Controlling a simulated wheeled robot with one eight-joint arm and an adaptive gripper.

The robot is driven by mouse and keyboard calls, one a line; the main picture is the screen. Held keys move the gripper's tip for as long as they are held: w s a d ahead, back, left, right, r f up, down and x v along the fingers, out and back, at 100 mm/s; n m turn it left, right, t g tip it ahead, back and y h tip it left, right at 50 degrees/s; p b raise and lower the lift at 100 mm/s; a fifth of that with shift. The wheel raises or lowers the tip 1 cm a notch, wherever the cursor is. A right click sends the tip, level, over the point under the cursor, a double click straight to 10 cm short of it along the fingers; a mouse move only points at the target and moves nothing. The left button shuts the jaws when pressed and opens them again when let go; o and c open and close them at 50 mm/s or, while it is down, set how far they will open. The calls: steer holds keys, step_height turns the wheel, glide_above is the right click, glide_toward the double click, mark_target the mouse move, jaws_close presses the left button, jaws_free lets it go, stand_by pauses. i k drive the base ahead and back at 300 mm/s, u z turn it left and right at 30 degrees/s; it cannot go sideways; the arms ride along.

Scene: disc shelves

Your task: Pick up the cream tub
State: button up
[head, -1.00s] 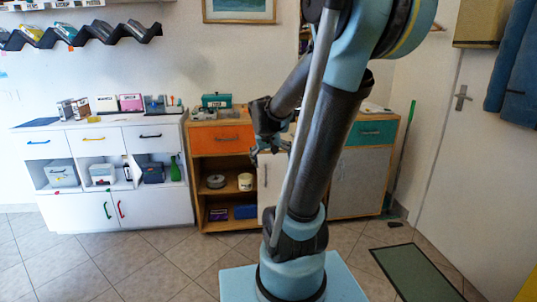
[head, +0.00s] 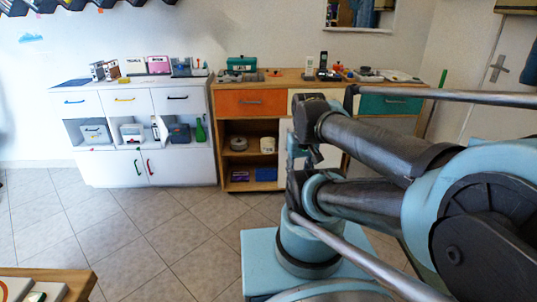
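The cream tub (head: 267,145) is a small, pale round container. It stands on the upper open shelf of the wooden cabinet (head: 222,128), below the orange drawer and right of a grey disc-like item (head: 238,143). My gripper (head: 302,158) hangs at the end of my folded arm, just right of the open shelves in the picture. It is small and partly lost against my own arm links. I cannot tell whether its fingers are open or shut. The tub appears apart from it, still on its shelf.
A purple box (head: 239,175) and a blue box (head: 266,174) are on the lower shelf. A white cabinet (head: 110,170) with filled compartments stands left. A wooden table corner (head: 75,278) juts in at bottom left. The tiled floor between is clear.

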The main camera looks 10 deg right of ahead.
mark_target(268, 146)
steer(key=k, duration=0.35)
steer(key=z, duration=1.6)
steer(key=i, duration=1.3)
steer(key=u, duration=2.05)
